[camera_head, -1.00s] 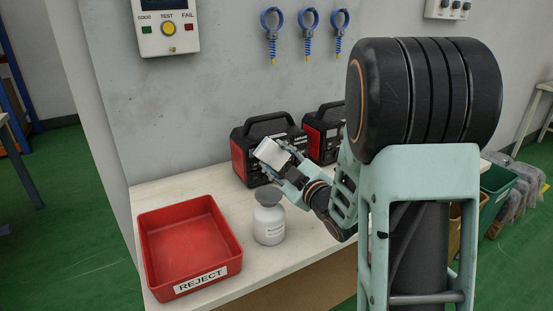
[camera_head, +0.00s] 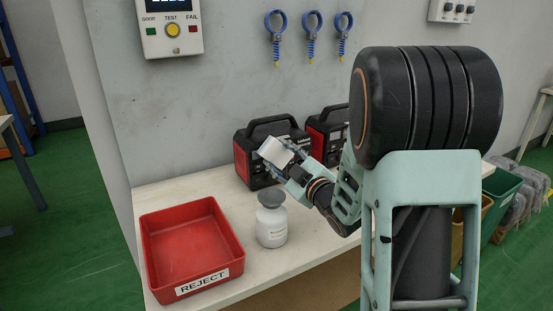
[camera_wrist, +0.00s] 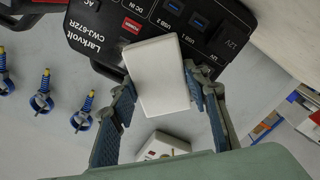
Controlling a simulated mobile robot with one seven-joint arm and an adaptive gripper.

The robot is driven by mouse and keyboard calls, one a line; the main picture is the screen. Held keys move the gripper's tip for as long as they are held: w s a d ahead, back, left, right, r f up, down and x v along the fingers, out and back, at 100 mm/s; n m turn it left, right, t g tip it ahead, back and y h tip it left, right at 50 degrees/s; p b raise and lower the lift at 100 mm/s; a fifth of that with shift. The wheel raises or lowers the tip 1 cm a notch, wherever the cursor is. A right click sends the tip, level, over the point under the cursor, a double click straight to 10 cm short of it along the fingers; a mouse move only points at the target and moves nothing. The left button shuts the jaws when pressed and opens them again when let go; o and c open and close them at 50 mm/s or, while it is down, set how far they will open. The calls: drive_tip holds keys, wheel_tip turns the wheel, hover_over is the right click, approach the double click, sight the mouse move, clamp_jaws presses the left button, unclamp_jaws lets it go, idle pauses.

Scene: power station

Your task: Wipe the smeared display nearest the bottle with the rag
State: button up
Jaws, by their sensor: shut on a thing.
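My gripper (camera_head: 278,161) is shut on a white, block-shaped rag (camera_head: 275,151). In the wrist view the rag (camera_wrist: 158,76) sits between the two fingers. It is in front of the left power station (camera_head: 243,160), a black and red unit with a handle, nearest the bottle. The wrist view shows that unit's labelled panel and ports (camera_wrist: 150,20) behind the rag. I cannot tell whether they touch. Its display and any smear are hidden or too small to make out. The white bottle (camera_head: 271,228) with a grey cap stands upright on the bench below my gripper.
A second power station (camera_head: 318,143) stands to the right, partly hidden by my arm. A red REJECT tray (camera_head: 209,283) is on the bench (camera_head: 262,276) left of the bottle. A test box (camera_head: 170,45) and blue rings (camera_head: 310,22) are on the wall behind.

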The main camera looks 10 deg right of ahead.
drive_tip(key=shift+w+d+b, duration=0.15)
drive_tip(key=shift+w+d, duration=0.05)
drive_tip(key=shift+d, duration=0.5)
drive_tip(key=shift+w+d+b, duration=0.15)
drive_tip(key=shift+d, duration=0.5)
drive_tip(key=d, duration=0.1)
drive_tip(key=w+d+b, duration=0.1)
drive_tip(key=d, duration=0.1)
drive_tip(key=shift+w+d, duration=0.2)
drive_tip(key=shift+s+a+f+b, duration=0.1)
drive_tip(key=shift+s+a+b, duration=0.3)
drive_tip(key=shift+a, duration=0.55)
drive_tip(key=shift+s+a+r+b, duration=0.1)
drive_tip(key=shift+s+a+b, duration=0.15)
drive_tip(key=shift+a+b, duration=0.55)
drive_tip(key=shift+s+a+f+b, duration=0.1)
drive_tip(key=shift+s+a+b, duration=0.25)
drive_tip(key=shift+a, duration=0.75)
drive_tip(key=shift+s+a, duration=0.15)
drive_tip(key=shift+a, duration=0.6)
drive_tip(key=shift+b+v, duration=0.3)
drive_tip(key=shift+v, duration=2.65)
